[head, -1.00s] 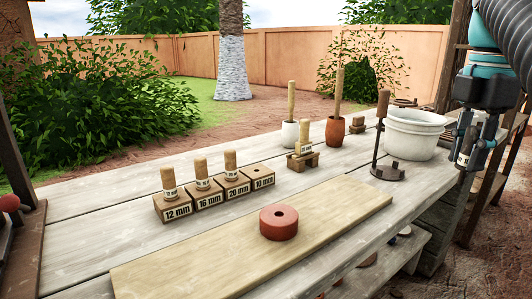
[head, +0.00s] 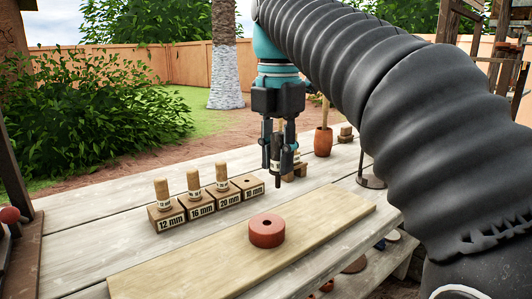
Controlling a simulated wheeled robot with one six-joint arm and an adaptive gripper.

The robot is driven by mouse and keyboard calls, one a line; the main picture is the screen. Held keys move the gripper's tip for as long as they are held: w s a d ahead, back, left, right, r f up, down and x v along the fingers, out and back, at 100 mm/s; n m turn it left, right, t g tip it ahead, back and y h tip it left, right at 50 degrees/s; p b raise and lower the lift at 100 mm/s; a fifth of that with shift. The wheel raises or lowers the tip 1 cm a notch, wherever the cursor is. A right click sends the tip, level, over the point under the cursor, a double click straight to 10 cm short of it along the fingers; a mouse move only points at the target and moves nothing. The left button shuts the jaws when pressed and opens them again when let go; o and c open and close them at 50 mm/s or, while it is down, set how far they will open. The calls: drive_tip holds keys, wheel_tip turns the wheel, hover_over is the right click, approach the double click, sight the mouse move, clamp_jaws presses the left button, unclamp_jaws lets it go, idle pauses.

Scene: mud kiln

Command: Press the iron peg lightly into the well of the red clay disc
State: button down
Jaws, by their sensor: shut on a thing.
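The red clay disc (head: 267,234) lies flat on the pale wooden board, with a dark round well open in its top. My gripper (head: 278,160) points straight down, above and slightly behind the disc in the picture. It is shut on the iron peg (head: 278,181), a dark, narrow, upright piece whose lower end sticks out below the fingers. The peg's tip is in the air, apart from the disc. The upper part of the peg is mostly hidden between the fingers.
Wooden blocks marked 12 mm (head: 166,217), 16 mm (head: 199,205) and 20 mm (head: 227,194) hold wooden-handled pieces; the 10 mm block (head: 248,186) has an empty hole. A small stand (head: 298,171) is partly hidden behind my gripper. The board (head: 190,266) around the disc is clear.

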drive_tip(key=shift+n, duration=0.3)
drive_tip(key=shift+s+a+f+b, duration=0.1)
drive_tip(key=shift+a+f+b, duration=0.35)
drive_tip(key=shift+f, duration=0.65)
drive_tip(key=shift+s+a+f+b, duration=0.1)
drive_tip(key=shift+a+f+b, duration=0.1)
drive_tip(key=shift+f+b, duration=0.7)
drive_tip(key=shift+s+a+f+b, duration=0.1)
drive_tip(key=shift+a+f+b, duration=0.2)
drive_tip(key=shift+f, duration=1)
drive_tip(key=shift+p, duration=0.5)
drive_tip(key=shift+f, duration=0.65)
idle(2.1)
drive_tip(key=shift+r, duration=0.1)
drive_tip(key=shift+r+p, duration=1.15)
drive_tip(key=shift+r, duration=0.4)
